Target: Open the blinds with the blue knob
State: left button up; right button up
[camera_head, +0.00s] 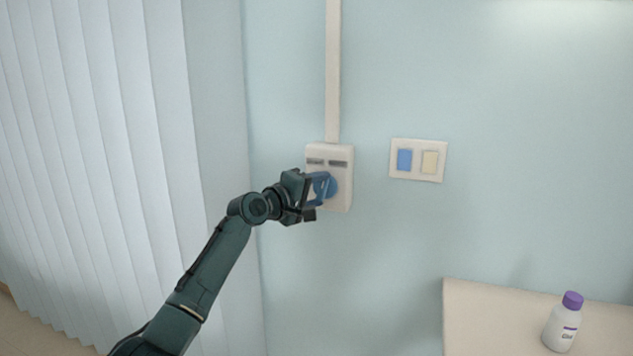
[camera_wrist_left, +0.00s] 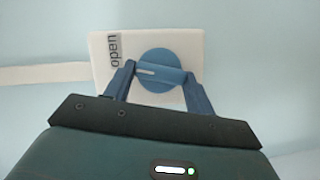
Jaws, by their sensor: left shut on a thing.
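The blue knob (camera_head: 332,188) sits on a white control box (camera_head: 342,161) on the wall. In the left wrist view the knob (camera_wrist_left: 160,83) is a round dial with a raised grip bar and a pale mark at its left end. The box (camera_wrist_left: 195,42) carries the word "open" there. My left gripper (camera_head: 321,188) is shut on the knob, a finger at each end of the bar, as the left wrist view (camera_wrist_left: 160,76) shows. The vertical blinds (camera_head: 95,150) hang at the left with their pale slats spread side by side. My right gripper is in neither view.
A switch plate (camera_head: 418,175) with a blue and a cream rocker is right of the box. A white conduit (camera_head: 333,70) runs up from the box. A white bottle with a purple cap (camera_head: 563,328) stands on a counter (camera_head: 480,318) at the lower right.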

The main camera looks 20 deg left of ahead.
pick_arm(q)
jog(key=m+y+p, duration=0.1)
jog(key=p, duration=0.1)
jog(key=m+g+p, duration=0.1)
jog(key=m+p, duration=0.1)
jog(key=shift+d+r+m+y, duration=0.1)
jog(key=shift+r+m+y, duration=0.2)
jog(key=shift+r+y, duration=0.1)
jog(key=shift+d+f+m+g+y+p, duration=0.15)
jog(key=shift+m+g+y+p, duration=0.2)
jog(key=shift+m+y, duration=0.9)
jog(key=shift+m+h, duration=0.25)
jog(key=shift+m, duration=0.2)
jog(key=o, duration=1)
jog(key=b+v, duration=0.2)
jog(key=v, duration=1.1)
